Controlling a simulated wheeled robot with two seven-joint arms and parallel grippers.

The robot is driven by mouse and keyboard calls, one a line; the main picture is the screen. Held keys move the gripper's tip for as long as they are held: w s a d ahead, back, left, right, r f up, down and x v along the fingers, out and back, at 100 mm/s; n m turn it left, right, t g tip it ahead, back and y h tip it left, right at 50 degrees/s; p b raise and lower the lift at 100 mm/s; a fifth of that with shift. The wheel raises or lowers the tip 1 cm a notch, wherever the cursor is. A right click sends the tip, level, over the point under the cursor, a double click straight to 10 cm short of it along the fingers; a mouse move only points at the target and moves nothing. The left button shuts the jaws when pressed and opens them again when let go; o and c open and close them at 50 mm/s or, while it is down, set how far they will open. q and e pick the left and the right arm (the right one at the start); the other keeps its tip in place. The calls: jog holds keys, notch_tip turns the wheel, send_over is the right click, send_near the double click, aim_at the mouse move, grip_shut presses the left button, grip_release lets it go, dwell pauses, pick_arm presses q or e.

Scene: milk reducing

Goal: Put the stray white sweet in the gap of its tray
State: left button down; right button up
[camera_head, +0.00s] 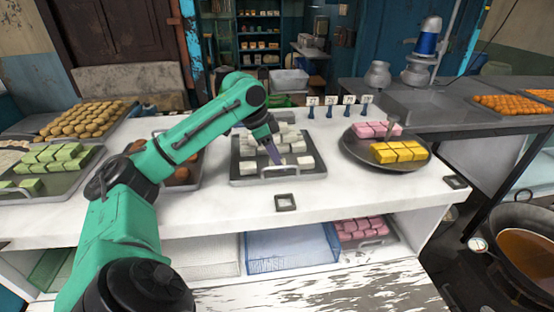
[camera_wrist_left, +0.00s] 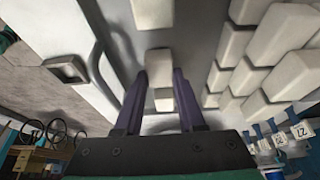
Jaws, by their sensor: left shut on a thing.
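The white sweets' tray (camera_head: 278,181) is a dark metal tray with handles, in the middle of the white counter. Rows of white sweets (camera_head: 247,150) lie in it, with more loosely spaced ones such as a white sweet (camera_head: 305,162) near the front. My left gripper (camera_head: 275,155) reaches down into this tray. In the left wrist view its two purple fingers (camera_wrist_left: 160,76) are closed on a white sweet (camera_wrist_left: 159,60). Another white sweet (camera_wrist_left: 152,14) lies just beyond it, and rows of sweets (camera_wrist_left: 248,70) stand to the right. The gap is not clearly visible. My right gripper is not in view.
A round dark tray (camera_head: 385,160) with pink and yellow sweets stands right. A tray of brown sweets (camera_head: 180,175) is partly behind my left arm, with green sweets (camera_head: 55,155) further left. Small price tags (camera_head: 330,102) stand behind. The counter front is mostly clear around a small square frame (camera_head: 286,202).

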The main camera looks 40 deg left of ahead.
pick_arm(q)
jog(key=shift+w+f, duration=0.1)
jog(key=c, duration=0.5)
grip_release()
jog(key=v, duration=1.2)
jog(key=shift+p, duration=0.45)
